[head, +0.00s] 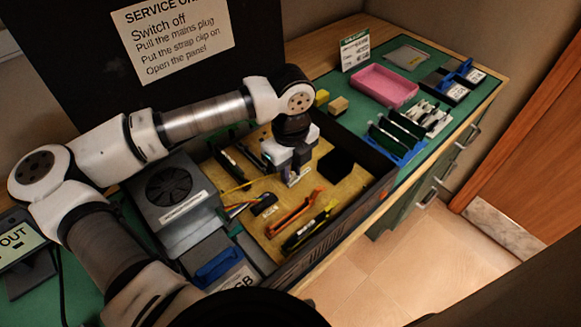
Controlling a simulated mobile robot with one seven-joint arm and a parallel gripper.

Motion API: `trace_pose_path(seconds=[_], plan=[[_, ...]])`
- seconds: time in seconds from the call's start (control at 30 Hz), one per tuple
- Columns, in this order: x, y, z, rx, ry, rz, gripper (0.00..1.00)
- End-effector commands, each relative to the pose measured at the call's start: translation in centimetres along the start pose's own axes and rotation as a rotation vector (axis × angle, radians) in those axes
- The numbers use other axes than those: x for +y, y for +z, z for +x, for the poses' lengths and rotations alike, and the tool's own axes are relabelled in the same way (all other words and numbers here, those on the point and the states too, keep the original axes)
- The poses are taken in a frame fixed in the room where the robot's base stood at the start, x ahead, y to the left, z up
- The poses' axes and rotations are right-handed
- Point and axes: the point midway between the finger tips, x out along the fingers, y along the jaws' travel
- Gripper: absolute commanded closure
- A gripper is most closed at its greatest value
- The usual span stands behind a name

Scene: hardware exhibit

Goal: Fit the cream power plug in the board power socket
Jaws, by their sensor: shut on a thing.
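My gripper (292,174) points down over the tan board (322,212) inside the open case. It is shut on a small pale piece (293,180) that looks like the cream power plug; the fingers hide most of it. The piece is at or just above the board, and I cannot tell whether it touches. I cannot make out the board power socket for sure; it may be hidden under or behind my gripper. A black connector (264,204) on coloured wires lies to the lower left of my gripper.
A grey power supply with a fan (172,194) stands left of the board. Orange (294,214) and yellow-black (311,228) parts lie in front. The case wall (340,225) borders the board. A pink tray (384,86) and a blue rack (398,145) stand on the green mat.

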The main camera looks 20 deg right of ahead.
Motion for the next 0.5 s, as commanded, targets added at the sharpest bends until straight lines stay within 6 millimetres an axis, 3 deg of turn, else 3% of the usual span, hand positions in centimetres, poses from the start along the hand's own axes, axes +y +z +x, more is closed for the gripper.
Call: trace_pose_path(seconds=[0.43,0.47,0.5], plan=[[0.02,-0.02,0.32,0.001,0.001,0.0,0.94],[0.02,-0.02,0.33,0.001,0.001,0.0,0.79],[0.03,-0.02,0.34,0.001,0.002,0.0,0.74]])
